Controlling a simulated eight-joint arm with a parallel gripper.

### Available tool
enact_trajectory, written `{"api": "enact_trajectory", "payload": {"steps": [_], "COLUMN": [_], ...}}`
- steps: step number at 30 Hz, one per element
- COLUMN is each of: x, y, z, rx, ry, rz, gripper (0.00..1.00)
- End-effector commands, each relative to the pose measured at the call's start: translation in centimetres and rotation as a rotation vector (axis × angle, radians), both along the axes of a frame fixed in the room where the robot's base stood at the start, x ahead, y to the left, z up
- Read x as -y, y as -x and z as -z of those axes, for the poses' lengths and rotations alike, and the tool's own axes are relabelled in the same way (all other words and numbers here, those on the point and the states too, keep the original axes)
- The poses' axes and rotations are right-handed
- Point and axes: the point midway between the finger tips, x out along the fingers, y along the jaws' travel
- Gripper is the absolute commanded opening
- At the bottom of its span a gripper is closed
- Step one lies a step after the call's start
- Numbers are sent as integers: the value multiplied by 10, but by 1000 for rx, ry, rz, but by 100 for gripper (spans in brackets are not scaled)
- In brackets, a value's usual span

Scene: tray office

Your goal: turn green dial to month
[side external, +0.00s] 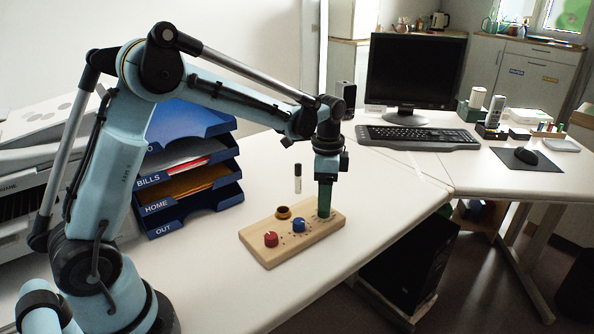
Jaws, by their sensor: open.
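A light wooden board (280,250) lies on the white desk, with a red dial (271,239) and a blue dial (299,225) on it, each beside small dark marks. A dark ring with an orange-yellow rim (283,212) sits near its back left edge. My gripper (323,213) points straight down over the board's far right end, its green fingers close to the surface. The gripper is open. I cannot make out the green dial; the fingers cover that end of the board. The labels, including month, are too small to read.
A blue letter tray stack (195,190) stands left of the board. A black and white marker (298,178) stands upright behind it. A keyboard (418,138) and monitor (415,72) are at the back. The desk's front edge is close to the board's right.

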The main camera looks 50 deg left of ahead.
Motion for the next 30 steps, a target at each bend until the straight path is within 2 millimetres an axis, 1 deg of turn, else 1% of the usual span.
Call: {"api": "enact_trajectory", "payload": {"steps": [1, 3, 7, 12, 19, 30], "x": [0, 0, 0, 0, 0, 0], "y": [0, 0, 0, 0, 0, 0], "z": [8, 17, 29, 35, 35, 35], "rx": [0, 0, 0, 0, 0, 0], "ry": [0, 0, 0, 0, 0, 0], "rz": [0, 0, 0, 0, 0, 0], "gripper": [57, 57, 57, 57, 57, 0]}}
